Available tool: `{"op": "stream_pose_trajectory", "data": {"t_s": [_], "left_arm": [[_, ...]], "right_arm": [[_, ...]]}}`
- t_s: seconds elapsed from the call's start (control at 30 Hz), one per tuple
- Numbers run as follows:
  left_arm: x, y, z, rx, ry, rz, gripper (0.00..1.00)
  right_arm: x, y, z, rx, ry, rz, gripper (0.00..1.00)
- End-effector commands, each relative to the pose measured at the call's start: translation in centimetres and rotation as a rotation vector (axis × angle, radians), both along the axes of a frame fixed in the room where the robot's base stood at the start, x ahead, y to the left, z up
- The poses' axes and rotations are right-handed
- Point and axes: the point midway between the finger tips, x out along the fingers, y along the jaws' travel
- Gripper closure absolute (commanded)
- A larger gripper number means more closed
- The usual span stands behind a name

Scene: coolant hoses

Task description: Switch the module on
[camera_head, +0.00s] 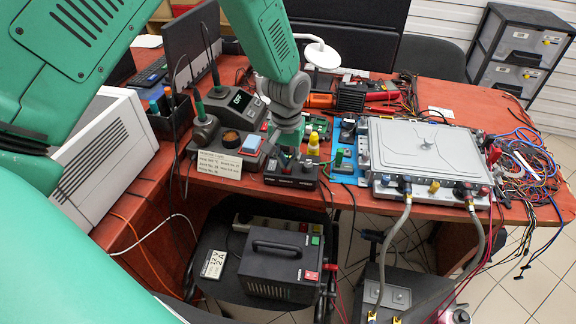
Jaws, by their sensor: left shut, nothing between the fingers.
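A silver module (426,146) with a flat ribbed lid lies on the right half of the red bench. Two grey hoses (397,232) run from the fittings on its front edge down to equipment on the floor. A small black control box (291,176) with a red mark on its front stands at the bench's front edge, left of the module. My left gripper (288,144) is shut and empty, pointing down over the back of this box. I cannot tell whether it touches the box. A switch under the fingertips, if any, is hidden.
A soldering station (238,101) and a small labelled box (220,165) stand left of my gripper. A black power unit (280,265) sits below the bench edge. Tangled wires (527,165) lie at the right end. A white-grey case (103,146) stands at left.

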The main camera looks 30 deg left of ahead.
Motion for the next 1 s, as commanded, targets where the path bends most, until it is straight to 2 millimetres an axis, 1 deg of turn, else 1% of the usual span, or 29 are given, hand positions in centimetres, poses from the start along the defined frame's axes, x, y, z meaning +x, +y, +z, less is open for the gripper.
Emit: {"op": "stream_pose_trajectory", "data": {"t_s": [1.0], "left_arm": [[0.0,0.0,-1.4,0.0,0.001,0.0,1.0]], "right_arm": [[0.0,0.0,-0.6,0.0,0.0,0.0,0.6]]}}
